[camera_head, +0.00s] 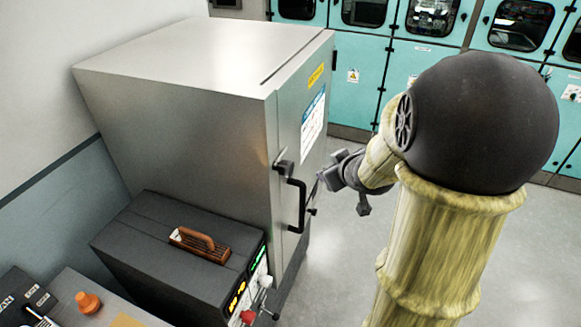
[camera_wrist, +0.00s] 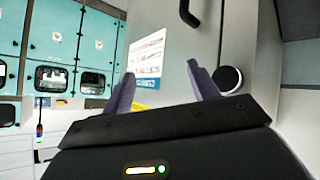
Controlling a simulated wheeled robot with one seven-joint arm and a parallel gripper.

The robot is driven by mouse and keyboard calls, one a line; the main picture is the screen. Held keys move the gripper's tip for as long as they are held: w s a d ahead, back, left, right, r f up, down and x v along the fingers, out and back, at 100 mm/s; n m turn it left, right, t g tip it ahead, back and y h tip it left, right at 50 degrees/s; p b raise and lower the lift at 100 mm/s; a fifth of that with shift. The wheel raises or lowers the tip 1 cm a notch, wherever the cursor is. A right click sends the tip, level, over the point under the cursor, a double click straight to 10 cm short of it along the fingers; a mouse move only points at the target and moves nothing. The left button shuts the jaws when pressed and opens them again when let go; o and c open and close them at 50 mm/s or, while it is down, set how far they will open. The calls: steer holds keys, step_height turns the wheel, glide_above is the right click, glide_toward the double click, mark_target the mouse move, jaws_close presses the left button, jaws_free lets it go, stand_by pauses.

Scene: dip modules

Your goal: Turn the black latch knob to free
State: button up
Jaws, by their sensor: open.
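In the head view a dark block (camera_head: 284,168) above the door handle appears to be this knob. My gripper (camera_head: 322,184) is in front of the door, to the right of the knob. In the wrist view its two purple fingers (camera_wrist: 160,84) are spread with nothing between them. The right finger is close beside the knob in the picture; I cannot tell whether they touch.
A black door handle (camera_head: 299,206) sits just below the knob. A dark box (camera_head: 150,232) with a brown handle stands left of the cabinet (camera_head: 200,52). Turquoise cabinets (camera_head: 362,68) line the back. The floor (camera_head: 345,245) right of the door is clear.

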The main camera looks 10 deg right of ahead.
mark_target(291, 169)
step_height(291, 169, up, 4)
steer(key=w+d+n+t+y, duration=0.2)
steer(key=n+y, duration=0.2)
steer(key=s+n+g+y+p, duration=0.1)
steer(key=s+n+g+y, duration=0.2)
steer(key=s+y, duration=0.3)
steer(key=shift+s+r+n+g+y, duration=0.35)
steer(key=shift+s+n, duration=0.35)
steer(key=shift+s, duration=0.3)
steer(key=p+x, duration=0.4)
steer(key=x, duration=1.3)
steer(key=shift+w+f, duration=0.15)
steer(key=shift+w, duration=0.1)
steer(key=shift+c, duration=0.5)
jaws_close()
steer(key=shift+a, duration=0.1)
